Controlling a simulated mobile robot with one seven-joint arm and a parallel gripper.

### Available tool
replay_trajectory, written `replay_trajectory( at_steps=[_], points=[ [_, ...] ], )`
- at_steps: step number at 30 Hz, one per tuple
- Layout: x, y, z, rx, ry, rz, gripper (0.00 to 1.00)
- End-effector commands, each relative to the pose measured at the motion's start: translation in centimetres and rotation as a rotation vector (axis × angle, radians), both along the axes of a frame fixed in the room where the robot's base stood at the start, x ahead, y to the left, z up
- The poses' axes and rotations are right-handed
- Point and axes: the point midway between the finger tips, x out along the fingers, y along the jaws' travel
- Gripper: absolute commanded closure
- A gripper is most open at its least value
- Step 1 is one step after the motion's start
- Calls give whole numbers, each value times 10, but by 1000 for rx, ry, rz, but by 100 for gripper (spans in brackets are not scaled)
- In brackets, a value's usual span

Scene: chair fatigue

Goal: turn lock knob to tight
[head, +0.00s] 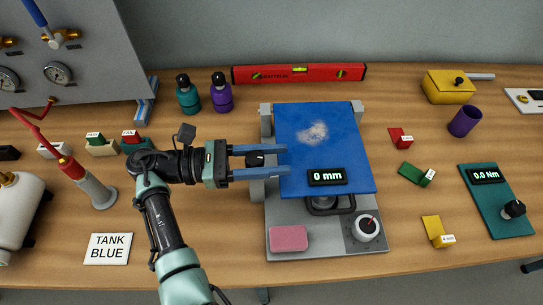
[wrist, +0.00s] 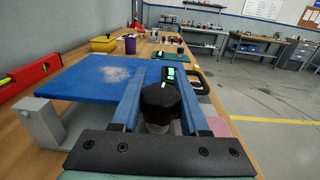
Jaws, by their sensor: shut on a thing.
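The black lock knob (head: 255,160) sits at the left side of the grey fixture, beside the blue plate. My gripper (head: 272,160) reaches in from the left, with its two blue fingers on either side of the knob. In the wrist view the black knob (wrist: 160,101) stands between the fingers (wrist: 160,92), and my gripper is shut on it. The knob's marking and its lower part are largely hidden. The blue plate (head: 318,140) has a pale dusty patch and a display reading 0 mm (head: 327,177).
To the right are red (head: 400,137), green (head: 416,174) and yellow (head: 434,232) blocks and a teal torque unit (head: 497,203) reading 0.0 Nm. A red level (head: 299,74) lies behind.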

Motion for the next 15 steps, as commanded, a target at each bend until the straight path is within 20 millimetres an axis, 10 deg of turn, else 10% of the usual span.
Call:
replay_trajectory(
  at_steps=[15],
  points=[
    [-8,2,-10,5,0,-261,100]
  ],
)
